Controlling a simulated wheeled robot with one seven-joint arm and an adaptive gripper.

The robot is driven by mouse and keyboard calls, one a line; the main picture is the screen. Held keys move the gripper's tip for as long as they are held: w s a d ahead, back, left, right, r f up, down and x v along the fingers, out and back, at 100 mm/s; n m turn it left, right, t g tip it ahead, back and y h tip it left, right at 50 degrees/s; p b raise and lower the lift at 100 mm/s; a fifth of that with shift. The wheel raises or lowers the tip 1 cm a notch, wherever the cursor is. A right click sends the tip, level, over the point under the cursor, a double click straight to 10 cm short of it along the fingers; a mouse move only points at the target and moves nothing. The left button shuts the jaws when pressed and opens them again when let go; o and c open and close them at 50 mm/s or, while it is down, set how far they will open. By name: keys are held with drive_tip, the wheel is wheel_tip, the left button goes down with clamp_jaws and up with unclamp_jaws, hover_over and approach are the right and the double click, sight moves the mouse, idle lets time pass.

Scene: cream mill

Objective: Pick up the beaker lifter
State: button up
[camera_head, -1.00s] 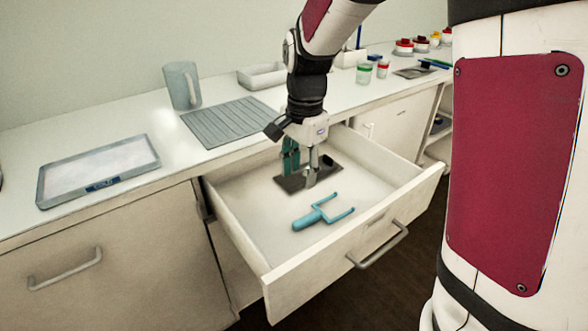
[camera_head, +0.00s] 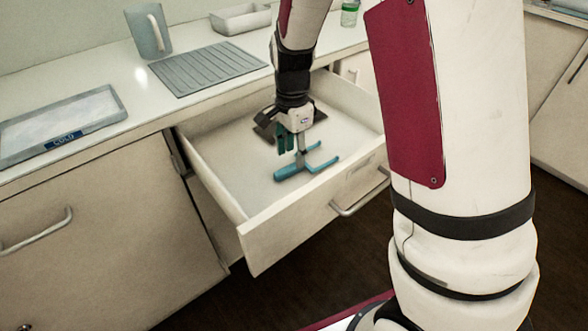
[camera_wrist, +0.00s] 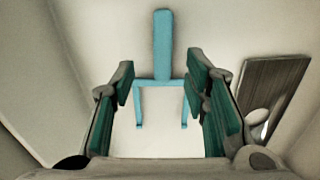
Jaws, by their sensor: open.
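The beaker lifter is a blue two-pronged fork (camera_head: 290,172) with a thick handle, lying flat on the floor of the open drawer. In the wrist view the beaker lifter (camera_wrist: 163,50) lies ahead of and between the fingers, handle pointing away and prongs toward me. My gripper (camera_head: 293,150) is above it in the drawer, pointing down, and hides part of its middle. In the wrist view my gripper (camera_wrist: 165,105) has its green-padded fingers wide apart with nothing held. I cannot tell the exact height of the fingertips above the tool.
The drawer (camera_head: 250,215) is pulled out, its walls standing around my gripper. A dark flat piece (camera_wrist: 268,90) lies beside the lifter in the drawer. On the counter are a grey ribbed mat (camera_head: 207,70), a mug (camera_head: 148,30) and a tray marked COLD (camera_head: 60,120).

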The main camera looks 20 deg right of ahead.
sight(292, 165)
wheel_tip(292, 165, down, 5)
drive_tip(key=shift+w+r+b, duration=0.1)
drive_tip(key=shift+w+b, duration=0.05)
drive_tip(key=shift+b, duration=0.6)
clamp_jaws()
